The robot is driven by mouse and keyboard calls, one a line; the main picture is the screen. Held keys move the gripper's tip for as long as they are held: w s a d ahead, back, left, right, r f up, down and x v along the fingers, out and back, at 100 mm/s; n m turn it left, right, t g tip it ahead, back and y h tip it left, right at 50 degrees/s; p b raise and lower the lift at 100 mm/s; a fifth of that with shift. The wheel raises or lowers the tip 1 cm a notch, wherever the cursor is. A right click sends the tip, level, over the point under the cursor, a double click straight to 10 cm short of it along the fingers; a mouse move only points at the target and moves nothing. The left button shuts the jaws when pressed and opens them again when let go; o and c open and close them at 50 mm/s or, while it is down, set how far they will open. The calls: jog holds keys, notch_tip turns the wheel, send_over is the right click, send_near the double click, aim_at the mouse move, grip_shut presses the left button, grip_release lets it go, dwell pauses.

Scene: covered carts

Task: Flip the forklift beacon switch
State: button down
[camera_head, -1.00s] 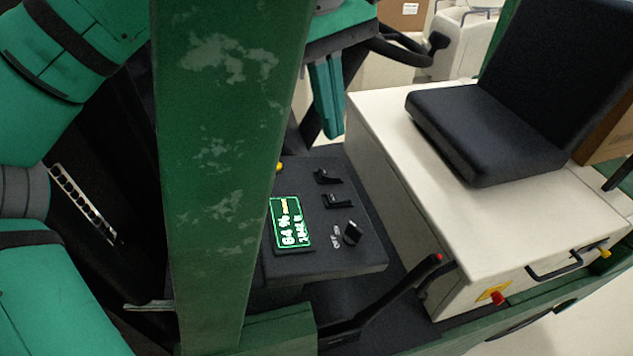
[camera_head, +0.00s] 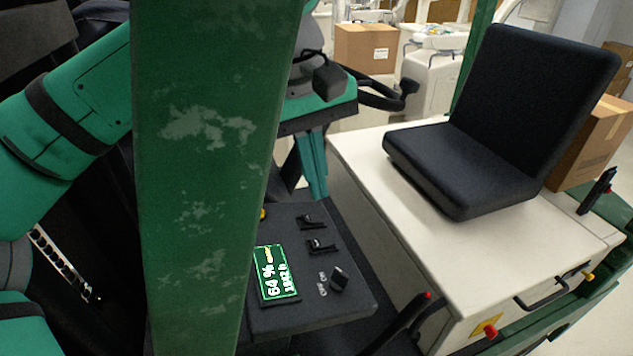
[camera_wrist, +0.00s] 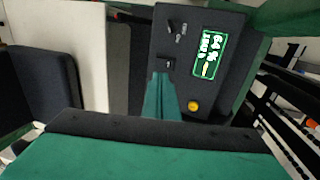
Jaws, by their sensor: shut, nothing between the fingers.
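The dark control panel (camera_head: 275,320) carries a lit green display (camera_head: 278,272), two black lever-like switches, the far one (camera_head: 312,221) and the near one (camera_head: 320,246), and a black knob-like switch (camera_head: 339,278) with small pale marks beside it. I cannot read which is the beacon switch. My gripper (camera_head: 318,192) is shut and empty, pointing down just beyond the far switch. In the wrist view my gripper (camera_wrist: 162,78) has its tips beside the near switch (camera_wrist: 167,63), and the far switch is hidden behind the fingers. I cannot tell whether they touch anything.
A green post (camera_head: 205,170) stands in front of the panel and hides its left part. A white seat box (camera_head: 450,260) with a black seat (camera_head: 460,165) is to the right. A steering wheel (camera_head: 375,95) is behind my gripper. A yellow button (camera_wrist: 193,105) is on the panel.

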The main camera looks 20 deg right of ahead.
aim_at(319, 244)
jog(key=f, duration=0.3)
jog(key=d+f, duration=0.1)
jog(key=f, duration=0.6)
jog(key=shift+w+d+f, duration=0.1)
jog(key=shift+d+f, duration=0.25)
jog(key=shift+f, duration=0.25)
jog(key=shift+d, duration=0.1)
jog(key=shift+d+f, duration=0.15)
jog(key=shift+f, duration=0.25)
jog(key=shift+a, duration=0.25)
jog(key=shift+a, duration=0.8)
notch_tip(319, 244, up, 14)
jog(key=a, duration=0.1)
jog(key=shift+a+r, duration=0.2)
jog(key=shift+r, duration=0.05)
